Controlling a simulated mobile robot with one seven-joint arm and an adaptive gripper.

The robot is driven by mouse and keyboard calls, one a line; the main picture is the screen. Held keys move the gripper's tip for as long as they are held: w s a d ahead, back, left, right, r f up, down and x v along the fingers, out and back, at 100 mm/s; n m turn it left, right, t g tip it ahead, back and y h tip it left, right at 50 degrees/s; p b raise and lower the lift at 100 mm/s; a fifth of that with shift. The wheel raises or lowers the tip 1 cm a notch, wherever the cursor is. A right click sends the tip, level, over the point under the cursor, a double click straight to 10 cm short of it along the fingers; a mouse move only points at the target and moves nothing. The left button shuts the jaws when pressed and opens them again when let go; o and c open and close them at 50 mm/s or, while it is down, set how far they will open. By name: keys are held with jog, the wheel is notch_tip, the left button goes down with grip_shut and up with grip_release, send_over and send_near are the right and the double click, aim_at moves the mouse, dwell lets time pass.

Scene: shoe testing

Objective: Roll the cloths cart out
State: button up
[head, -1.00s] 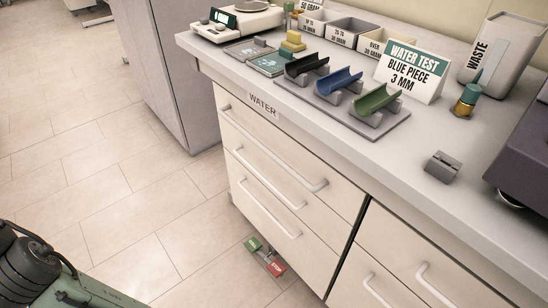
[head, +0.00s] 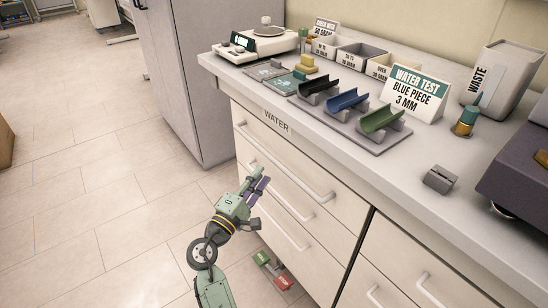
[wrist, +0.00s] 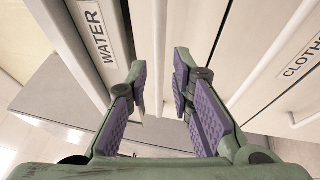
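A label reading "CLOTH", cut off by the frame edge, sits on a pale front (wrist: 302,58) at the right of the wrist view. I take this front for the cloths cart; in the head view I cannot read that label or tell which front it is. My gripper (head: 260,183) is in front of the pale drawer fronts below the counter, near the left ends of their bar handles. In the wrist view my gripper (wrist: 160,82) is open, its purple-padded fingers apart.
A "WATER" label (head: 277,121) marks the top front under the counter (head: 420,205). Green (head: 262,258) and red (head: 284,282) foot pedals lie on the floor by the cabinet. A grey cabinet (head: 187,80) stands at left. The tiled floor (head: 75,190) is largely clear at left.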

aim_at(271, 156)
jog(key=p+x, duration=0.1)
jog(key=x, duration=0.6)
jog(key=shift+w+d+r+p, duration=0.1)
jog(key=shift+w+d+p, duration=0.05)
jog(key=shift+w+p, duration=0.2)
grip_shut()
